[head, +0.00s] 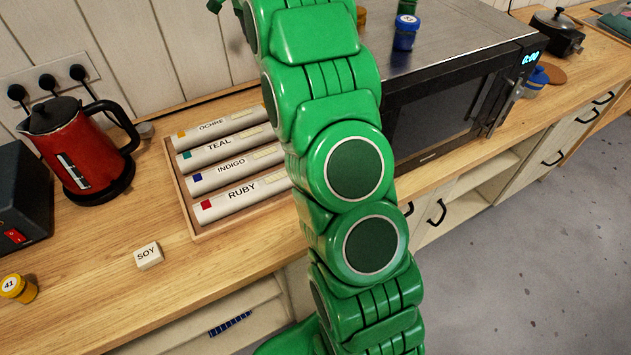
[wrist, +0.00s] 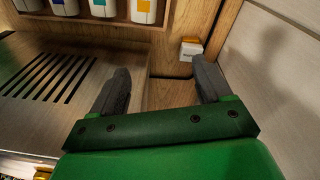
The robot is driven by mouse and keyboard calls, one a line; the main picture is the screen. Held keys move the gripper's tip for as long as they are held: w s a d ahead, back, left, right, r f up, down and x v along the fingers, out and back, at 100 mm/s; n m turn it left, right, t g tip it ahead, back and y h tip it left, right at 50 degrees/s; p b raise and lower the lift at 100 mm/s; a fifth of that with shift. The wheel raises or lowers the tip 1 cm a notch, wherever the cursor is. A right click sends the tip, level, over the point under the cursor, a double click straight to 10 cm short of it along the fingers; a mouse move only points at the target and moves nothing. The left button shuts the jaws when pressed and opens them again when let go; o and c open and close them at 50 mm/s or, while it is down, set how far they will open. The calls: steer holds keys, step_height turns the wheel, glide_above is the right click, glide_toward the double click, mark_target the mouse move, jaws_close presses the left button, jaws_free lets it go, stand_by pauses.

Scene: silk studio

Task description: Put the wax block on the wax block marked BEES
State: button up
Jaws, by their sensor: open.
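A cream wax block marked SOY (head: 149,257) lies on the wooden counter in the head view, in front of the tray. In the wrist view a small white block with an orange part on top (wrist: 190,50) sits beyond my fingers, beside a pale panel. It has dark lettering too small to read, so I cannot tell whether it is the block marked BEES. My gripper (wrist: 160,84) is open and empty in the wrist view, its two dark fingers apart and short of that block. The fingers are not clearly visible in the head view.
A wooden tray (head: 190,217) of labelled rolls lies behind the SOY block. A red kettle (head: 78,150) and a yellow jar (head: 18,288) stand left. A microwave (head: 445,115) with a blue jar (head: 405,33) on top stands right. A slotted metal surface (wrist: 20,105) lies left of my fingers.

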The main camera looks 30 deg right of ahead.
steer(key=s+a+r+n, duration=0.2)
steer(key=s+a+n, duration=0.2)
steer(key=s, duration=0.9)
steer(key=s+a+r+n, duration=0.1)
steer(key=s+a+n, duration=0.35)
steer(key=s, duration=0.85)
steer(key=s+a+f+n, duration=0.1)
steer(key=s+f+n, duration=0.1)
steer(key=s, duration=0.6)
steer(key=s+a+f+n+g+y, duration=0.1)
steer(key=s+f+n, duration=0.1)
steer(key=s, duration=0.7)
steer(key=s+a+f+n, duration=0.1)
steer(key=s+f+n, duration=0.1)
steer(key=s, duration=0.6)
steer(key=shift+s+a+f+g, duration=0.15)
steer(key=shift+a+f+g, duration=0.15)
steer(key=shift+a+f, duration=0.1)
